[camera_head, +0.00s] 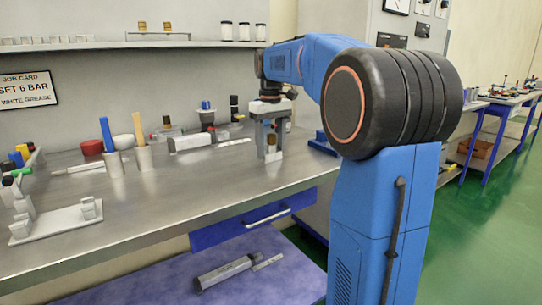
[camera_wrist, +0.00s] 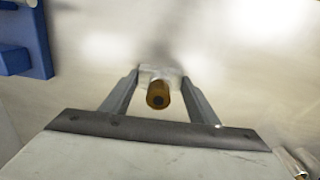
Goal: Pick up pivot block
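The pivot block seems to be the small grey block with a brown round pin (camera_wrist: 158,93) in the wrist view. It lies between the two fingers of my gripper (camera_wrist: 161,76), near their tips. In the head view my gripper (camera_head: 270,142) points straight down at the bench, and the block (camera_head: 271,156) shows low between its fingers, at or just above the bench top. The fingers stand on either side of the block. I cannot tell whether they press on it or leave a small gap.
The steel bench (camera_head: 190,200) is clear in front of my gripper. A grey cylinder (camera_head: 190,142) lies left of it; cups with tools (camera_head: 144,158) stand farther left. A white fixture (camera_head: 55,222) sits at the near left. A blue object (camera_head: 322,142) is right of the gripper.

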